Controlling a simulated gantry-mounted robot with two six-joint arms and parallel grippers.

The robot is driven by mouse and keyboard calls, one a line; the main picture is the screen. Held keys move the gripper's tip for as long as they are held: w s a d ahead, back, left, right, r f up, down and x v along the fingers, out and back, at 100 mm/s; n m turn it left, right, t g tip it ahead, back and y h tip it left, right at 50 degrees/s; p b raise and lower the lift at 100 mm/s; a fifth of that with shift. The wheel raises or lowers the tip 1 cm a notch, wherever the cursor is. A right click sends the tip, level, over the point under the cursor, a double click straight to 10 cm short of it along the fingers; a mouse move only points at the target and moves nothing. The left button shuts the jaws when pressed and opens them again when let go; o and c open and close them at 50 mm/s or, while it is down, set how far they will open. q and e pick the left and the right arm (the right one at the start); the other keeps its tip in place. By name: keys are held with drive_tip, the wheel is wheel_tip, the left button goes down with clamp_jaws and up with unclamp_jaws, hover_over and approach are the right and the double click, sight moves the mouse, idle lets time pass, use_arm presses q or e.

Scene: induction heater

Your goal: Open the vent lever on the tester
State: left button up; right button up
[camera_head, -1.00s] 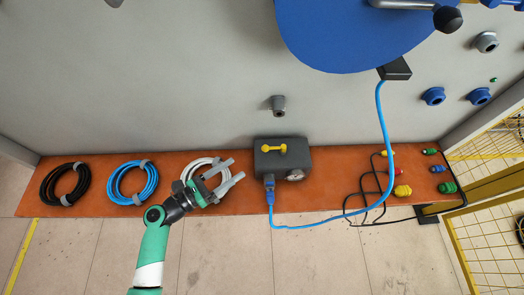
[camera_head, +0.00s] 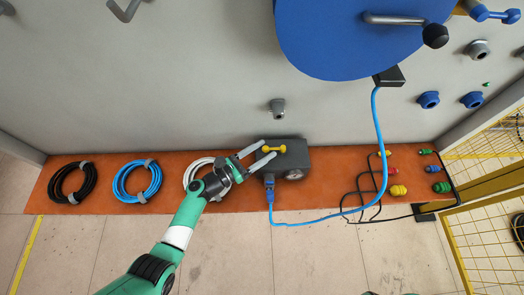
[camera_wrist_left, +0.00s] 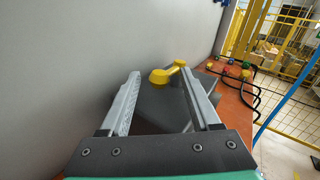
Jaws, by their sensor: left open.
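The tester is a dark grey box (camera_head: 296,156) on the orange shelf, with a round gauge on its front. Its yellow vent lever (camera_head: 273,149) lies across the top, with a knob at each end. My left gripper (camera_head: 262,156) is open at the tester's left side, its fingertips close to the lever's left end. In the left wrist view the lever (camera_wrist_left: 168,74) shows just beyond and between the two open fingers, and the tester (camera_wrist_left: 165,105) lies below them. I cannot tell whether a finger touches the lever. My right gripper is not in view.
A blue cable (camera_head: 330,216) runs from the tester's front to a black connector (camera_head: 389,76) under the blue disc (camera_head: 350,40). Black, blue and white cable coils lie left on the orange shelf (camera_head: 105,168). Coloured connectors and black leads lie right. A grey wall stands behind.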

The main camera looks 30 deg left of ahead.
use_arm(q)
clamp_jaws()
